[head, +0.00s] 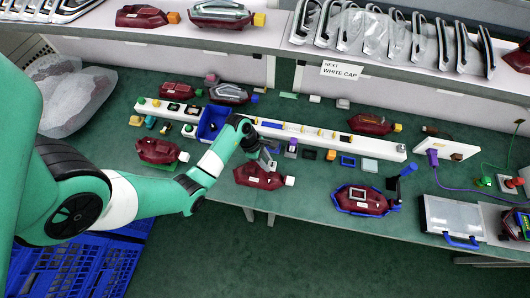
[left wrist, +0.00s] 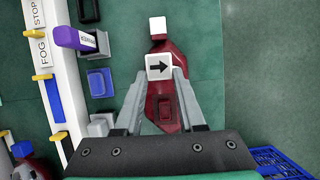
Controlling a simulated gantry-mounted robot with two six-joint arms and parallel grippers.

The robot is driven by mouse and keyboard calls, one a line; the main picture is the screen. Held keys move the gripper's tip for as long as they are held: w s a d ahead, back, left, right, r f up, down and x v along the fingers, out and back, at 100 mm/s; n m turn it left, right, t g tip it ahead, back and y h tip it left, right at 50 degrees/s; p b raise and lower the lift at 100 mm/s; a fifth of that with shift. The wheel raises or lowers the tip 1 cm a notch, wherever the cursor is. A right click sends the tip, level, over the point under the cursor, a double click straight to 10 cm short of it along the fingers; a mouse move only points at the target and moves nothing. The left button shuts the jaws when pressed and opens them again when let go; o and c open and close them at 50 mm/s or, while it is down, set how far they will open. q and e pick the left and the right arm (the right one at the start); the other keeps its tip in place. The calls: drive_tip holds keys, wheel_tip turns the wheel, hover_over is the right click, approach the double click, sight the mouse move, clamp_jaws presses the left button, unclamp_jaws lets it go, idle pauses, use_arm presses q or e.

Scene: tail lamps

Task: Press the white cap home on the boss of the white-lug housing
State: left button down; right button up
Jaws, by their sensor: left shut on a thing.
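The white-lug housing (head: 256,177) is a dark red lamp body on the green bench in the head view, its white lug (head: 290,181) at its right end. In the left wrist view the housing (left wrist: 164,103) lies below my left gripper, with its white lug (left wrist: 158,25) at the top. My left gripper (left wrist: 159,70) is shut on the white cap (left wrist: 159,67), which bears a black arrow. The cap covers part of the housing; the boss is hidden, and I cannot tell whether the cap touches it. In the head view my left gripper (head: 268,161) is over the housing.
A long white rail (head: 325,137) runs behind the housing, with a blue bin (head: 212,122) at its left part. A purple-topped block (left wrist: 80,38) and a blue part (left wrist: 101,82) lie left of the housing. Another red housing (head: 157,151) lies left.

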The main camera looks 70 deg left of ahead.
use_arm(q)
drive_tip(key=shift+s+a, duration=0.1)
drive_tip(key=shift+s, duration=0.05)
wheel_tip(320, 180, down, 6)
drive_tip(key=b, duration=0.3)
drive_tip(key=shift+r, duration=0.1)
idle(0.6)
idle(0.3)
idle(0.3)
